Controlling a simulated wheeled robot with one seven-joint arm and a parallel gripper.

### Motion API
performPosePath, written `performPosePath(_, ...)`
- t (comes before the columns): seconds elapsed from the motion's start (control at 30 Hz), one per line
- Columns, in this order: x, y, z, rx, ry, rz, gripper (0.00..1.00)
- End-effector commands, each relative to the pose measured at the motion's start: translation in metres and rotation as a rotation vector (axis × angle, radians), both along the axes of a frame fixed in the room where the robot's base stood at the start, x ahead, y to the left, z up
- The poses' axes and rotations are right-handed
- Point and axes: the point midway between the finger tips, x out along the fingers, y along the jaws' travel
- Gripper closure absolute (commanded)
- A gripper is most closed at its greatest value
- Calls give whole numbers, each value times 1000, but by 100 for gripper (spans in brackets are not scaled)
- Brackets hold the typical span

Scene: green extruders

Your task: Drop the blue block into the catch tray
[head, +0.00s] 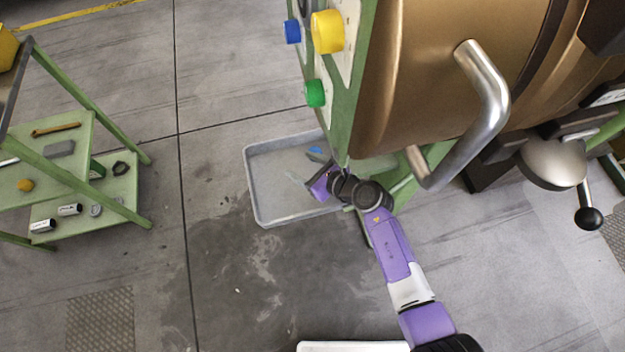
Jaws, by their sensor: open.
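The catch tray (268,190) is a pale grey, shallow rectangular tray on the floor, left of and partly under the green and bronze machine. My gripper (307,168), at the end of my purple arm, is over the tray's right part with its fingers spread apart. A small blue block (315,149) shows just beyond the upper finger, against the tray's far right area. It looks apart from the fingers. I cannot tell for sure whether it rests on the tray's floor. My wrist covers part of the tray's right edge.
The machine's bronze barrel (420,80) and bent metal handle (487,100) rise close to my arm on the right. A green shelf cart (120,200) with small parts stands at left. The concrete floor between cart and tray is clear.

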Motion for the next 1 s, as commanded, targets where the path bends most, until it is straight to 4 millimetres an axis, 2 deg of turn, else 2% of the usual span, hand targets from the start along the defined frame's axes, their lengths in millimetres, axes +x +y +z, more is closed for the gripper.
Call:
performPosePath(0.2,-22,-25,20,3,0,-6,36)
performPosePath(0.4,-35,-39,31,1,-1,-2,36)
performPosePath(1.0,-39,-42,32,4,0,-3,36)
